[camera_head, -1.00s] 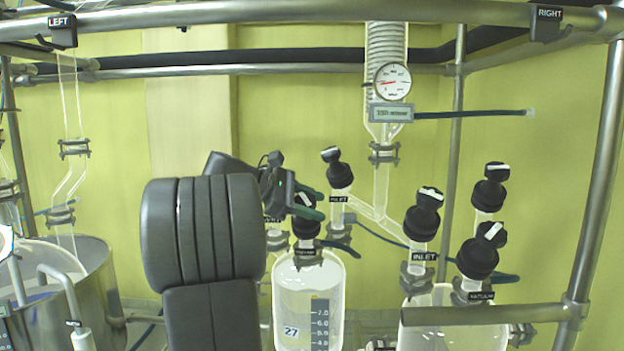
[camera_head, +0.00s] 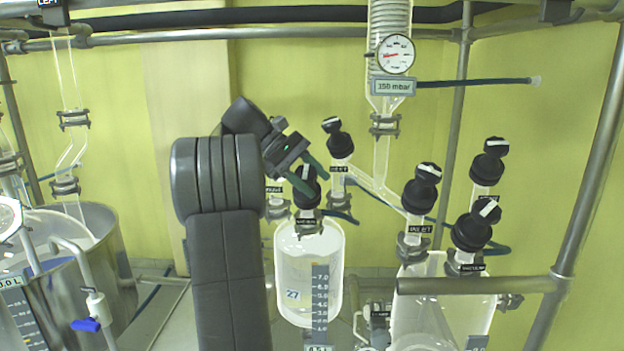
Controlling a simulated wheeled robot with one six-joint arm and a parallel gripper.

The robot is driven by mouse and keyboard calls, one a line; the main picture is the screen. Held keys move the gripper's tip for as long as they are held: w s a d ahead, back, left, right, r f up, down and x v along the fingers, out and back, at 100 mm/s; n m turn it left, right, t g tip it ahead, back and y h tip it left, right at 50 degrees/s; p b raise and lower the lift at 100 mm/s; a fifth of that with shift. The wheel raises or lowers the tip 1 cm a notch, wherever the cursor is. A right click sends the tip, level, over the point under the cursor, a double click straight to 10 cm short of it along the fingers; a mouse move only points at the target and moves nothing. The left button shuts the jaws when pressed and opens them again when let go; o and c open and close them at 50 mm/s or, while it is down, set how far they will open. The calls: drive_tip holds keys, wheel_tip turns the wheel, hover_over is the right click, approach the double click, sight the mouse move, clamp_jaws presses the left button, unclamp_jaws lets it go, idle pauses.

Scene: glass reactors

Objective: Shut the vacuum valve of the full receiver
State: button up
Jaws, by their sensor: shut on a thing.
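My gripper (camera_head: 309,178) reaches over from the left, its green fingers shut on the black knob of the vacuum valve (camera_head: 307,194) on the left receiver. The fingers partly cover the knob. A white pointer stripe shows on it, but its exact angle is hard to read. The left receiver (camera_head: 292,262) is a clear glass vessel marked 27 with a dark scale; its liquid level is hard to make out. The right receiver (camera_head: 420,312) is partly hidden behind a rail. Its own vacuum valve (camera_head: 472,230) has a black knob with a slanted white stripe.
A gauge (camera_head: 396,54) and a 150 mbar sign (camera_head: 394,87) hang above. A metal rail (camera_head: 480,285) crosses in front of the right receiver. A steel vessel (camera_head: 95,275) stands left.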

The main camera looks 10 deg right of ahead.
idle(0.4)
drive_tip(key=o, duration=1)
